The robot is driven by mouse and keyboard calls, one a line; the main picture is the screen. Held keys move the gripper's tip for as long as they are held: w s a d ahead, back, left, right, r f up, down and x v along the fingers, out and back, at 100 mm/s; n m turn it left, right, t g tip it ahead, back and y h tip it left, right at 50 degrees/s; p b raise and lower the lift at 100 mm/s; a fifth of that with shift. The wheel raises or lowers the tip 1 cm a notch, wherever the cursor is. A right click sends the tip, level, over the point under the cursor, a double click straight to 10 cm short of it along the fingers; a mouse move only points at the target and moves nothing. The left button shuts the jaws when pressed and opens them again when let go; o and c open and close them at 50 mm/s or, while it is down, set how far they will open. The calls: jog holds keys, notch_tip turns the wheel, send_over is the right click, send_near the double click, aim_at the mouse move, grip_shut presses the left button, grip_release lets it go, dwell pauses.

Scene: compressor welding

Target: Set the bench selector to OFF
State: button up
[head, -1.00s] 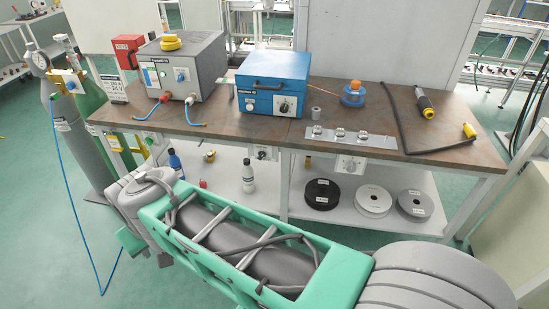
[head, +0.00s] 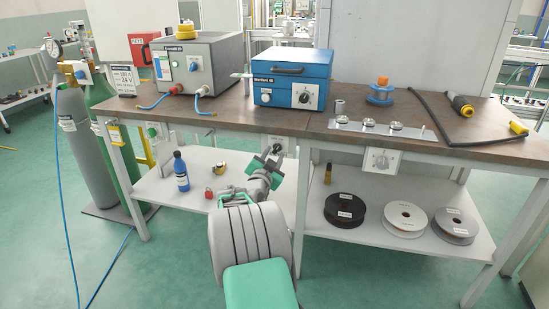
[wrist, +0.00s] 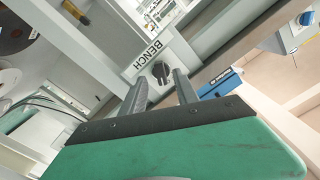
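The bench selector is a black rotary knob (wrist: 161,70) on a pale plate lettered BENCH, ahead of my fingers in the wrist view. In the head view the selector's plate (head: 290,143) hangs under the front edge of the bench, partly covered by my gripper (head: 268,160). In the wrist view my gripper (wrist: 161,77) is open, with its two grey fingers apart and nothing held. The knob shows between the fingertips and looks a little beyond them; I cannot tell whether they touch it. The position marks around the knob are too small to read.
The wooden benchtop (head: 225,118) overhangs the selector. A second plate with a knob (head: 381,160) hangs further right. A blue bottle (head: 181,172) and several spools, one black (head: 345,210), stand on the lower shelf (head: 300,238). The blue box (head: 290,80) stands above.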

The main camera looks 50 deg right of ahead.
aim_at(277, 148)
jog(key=x, duration=0.2)
jog(key=shift+w+d, duration=0.1)
jog(key=shift+d, duration=0.15)
grip_shut()
jog(key=shift+a, duration=0.15)
